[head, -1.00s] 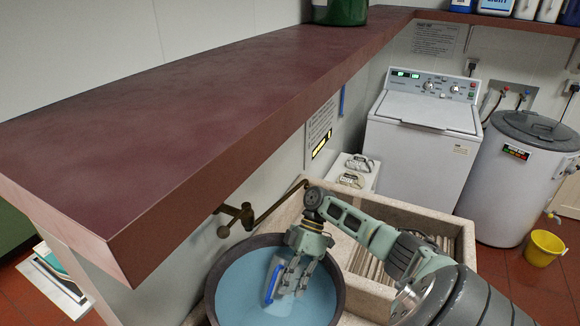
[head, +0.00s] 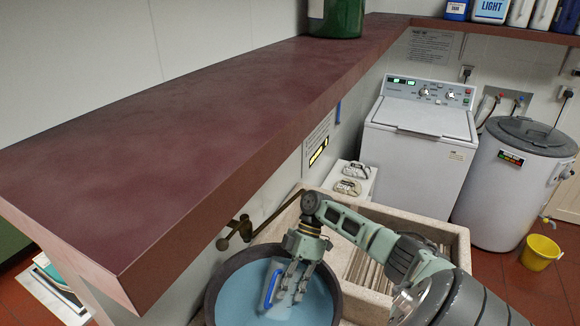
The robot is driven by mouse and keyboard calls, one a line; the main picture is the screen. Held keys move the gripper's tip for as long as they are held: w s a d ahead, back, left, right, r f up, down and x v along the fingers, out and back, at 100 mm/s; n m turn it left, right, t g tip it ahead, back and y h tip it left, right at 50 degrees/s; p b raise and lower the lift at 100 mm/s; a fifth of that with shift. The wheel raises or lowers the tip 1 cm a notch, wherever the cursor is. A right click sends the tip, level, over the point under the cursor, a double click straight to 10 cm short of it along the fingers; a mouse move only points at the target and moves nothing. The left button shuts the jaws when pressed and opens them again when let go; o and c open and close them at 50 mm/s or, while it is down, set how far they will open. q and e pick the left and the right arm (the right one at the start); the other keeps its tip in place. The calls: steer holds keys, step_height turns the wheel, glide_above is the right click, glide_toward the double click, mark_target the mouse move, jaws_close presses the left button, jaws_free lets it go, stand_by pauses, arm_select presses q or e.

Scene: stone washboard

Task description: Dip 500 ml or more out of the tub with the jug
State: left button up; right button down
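The tub (head: 213,289) is a round dark-rimmed vessel full of pale blue liquid, at the bottom centre of the head view, partly cut off by the frame. My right gripper (head: 283,294) points down into the tub. A blue handle-like part, seemingly of the jug (head: 270,288), shows at its fingers. The jug's body is hidden or too unclear to make out, and I cannot tell how full it is. Whether the fingers are closed on the handle is not clear. My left gripper is not in view.
A stone washboard sink (head: 452,236) stands beside the tub, under my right arm. A brass tap (head: 240,228) sits on the wall behind. A long dark red shelf (head: 190,130) overhangs at left. A washing machine (head: 422,125), a lidded white boiler (head: 508,180) and a yellow bucket (head: 540,252) stand further right.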

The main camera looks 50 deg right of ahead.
steer(key=shift+r, duration=0.6)
steer(key=shift+s+a+r+p, duration=0.2)
steer(key=shift+a+r+p, duration=0.55)
steer(key=shift+r, duration=0.05)
steer(key=s+a+r+t+h, duration=0.2)
steer(key=a+r+h, duration=0.5)
steer(key=a+r, duration=0.2)
steer(key=shift+s+a, duration=0.4)
stand_by(0.5)
